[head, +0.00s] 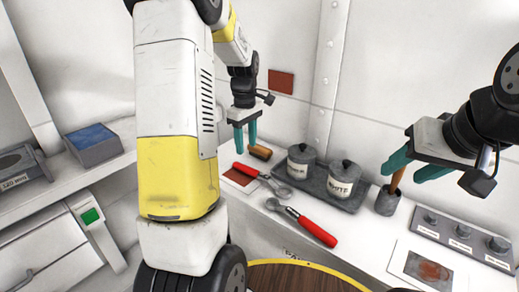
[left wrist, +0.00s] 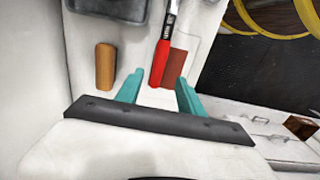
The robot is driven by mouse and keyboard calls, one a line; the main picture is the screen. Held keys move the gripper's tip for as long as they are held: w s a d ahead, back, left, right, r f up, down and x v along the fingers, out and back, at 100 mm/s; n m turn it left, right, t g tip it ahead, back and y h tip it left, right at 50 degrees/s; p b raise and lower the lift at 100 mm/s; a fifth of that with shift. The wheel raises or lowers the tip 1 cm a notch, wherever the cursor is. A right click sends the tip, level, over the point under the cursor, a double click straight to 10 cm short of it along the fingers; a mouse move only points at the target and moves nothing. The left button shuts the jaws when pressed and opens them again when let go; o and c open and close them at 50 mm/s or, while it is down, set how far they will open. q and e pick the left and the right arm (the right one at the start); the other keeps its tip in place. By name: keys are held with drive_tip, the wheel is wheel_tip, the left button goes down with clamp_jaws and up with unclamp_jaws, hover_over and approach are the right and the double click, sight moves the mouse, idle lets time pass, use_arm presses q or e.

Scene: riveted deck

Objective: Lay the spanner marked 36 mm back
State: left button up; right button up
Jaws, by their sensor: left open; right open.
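Two red-handled spanners lie on the white counter. The far spanner (head: 280,189) has its handle partly over a dark red patch (head: 238,178); the near spanner (head: 312,229) lies apart on bare counter. I cannot read a size on either. My left gripper (head: 245,137) is open and empty above the counter's far end. In the left wrist view, a red spanner handle (left wrist: 160,62) shows ahead between the open fingers (left wrist: 158,90), beside the red patch (left wrist: 176,66). My right gripper (head: 415,165) is open, near a cup's wooden handle (head: 397,181).
An orange-handled object (head: 260,152) lies by the wall, also in the left wrist view (left wrist: 105,66). A dark tray (head: 345,203) holds two labelled canisters. The cup (head: 387,201), a knob panel (head: 462,238) and a stained sheet (head: 428,268) are at right.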

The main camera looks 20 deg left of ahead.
use_arm(q)
drive_tip(key=s+d+r+m+t, duration=0.2)
drive_tip(key=s+d+r+m, duration=0.15)
drive_tip(key=s+r, duration=0.45)
drive_tip(key=s+d+r+m+t+h, duration=0.1)
drive_tip(key=s+d+r+m+t, duration=0.1)
drive_tip(key=s+m, duration=0.3)
drive_tip(key=s+d+r+m+t+h, duration=0.1)
drive_tip(key=s+d+r+m+t, duration=0.1)
drive_tip(key=s, duration=0.8)
drive_tip(key=shift+d+r+m, duration=0.9)
drive_tip(key=shift+d+m, duration=0.45)
drive_tip(key=shift+m, duration=0.5)
